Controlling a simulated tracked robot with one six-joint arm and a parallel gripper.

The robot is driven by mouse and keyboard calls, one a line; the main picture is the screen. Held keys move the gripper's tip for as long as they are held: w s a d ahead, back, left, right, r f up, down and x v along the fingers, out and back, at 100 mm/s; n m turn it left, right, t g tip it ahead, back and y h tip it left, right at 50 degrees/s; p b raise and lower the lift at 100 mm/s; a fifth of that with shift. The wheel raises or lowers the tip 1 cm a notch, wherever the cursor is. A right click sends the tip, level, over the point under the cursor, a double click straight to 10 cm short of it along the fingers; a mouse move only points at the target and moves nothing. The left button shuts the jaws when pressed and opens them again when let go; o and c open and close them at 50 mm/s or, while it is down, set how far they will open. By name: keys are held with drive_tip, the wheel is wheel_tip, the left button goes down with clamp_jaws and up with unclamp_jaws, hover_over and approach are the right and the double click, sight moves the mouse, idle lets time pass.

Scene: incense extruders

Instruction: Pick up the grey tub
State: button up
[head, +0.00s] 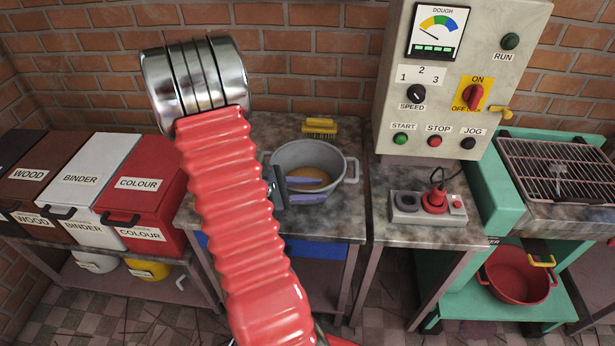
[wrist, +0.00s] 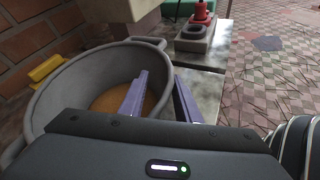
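The grey tub (head: 310,152) stands on the worktop in the head view, upright, with a handle lug on its right side and orange-brown material inside. It also shows in the wrist view (wrist: 78,85), filling the left half. My gripper (head: 319,188) is at the tub's near rim in the head view. In the wrist view my gripper (wrist: 161,76) has its two purple fingers apart, one inside the tub and one outside, with the wall between them. A gap shows beside the wall, so the fingers look open.
A yellow brush (head: 320,127) lies behind the tub. The control panel (head: 450,80) rises at the right, with a small switch box (head: 428,208) below it. Labelled bins (head: 140,190) stand at the left. A red tub (head: 518,275) sits on a lower green shelf.

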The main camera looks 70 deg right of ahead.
drive_tip(key=shift+x, duration=1.15)
drive_tip(key=shift+c, duration=0.6)
clamp_jaws()
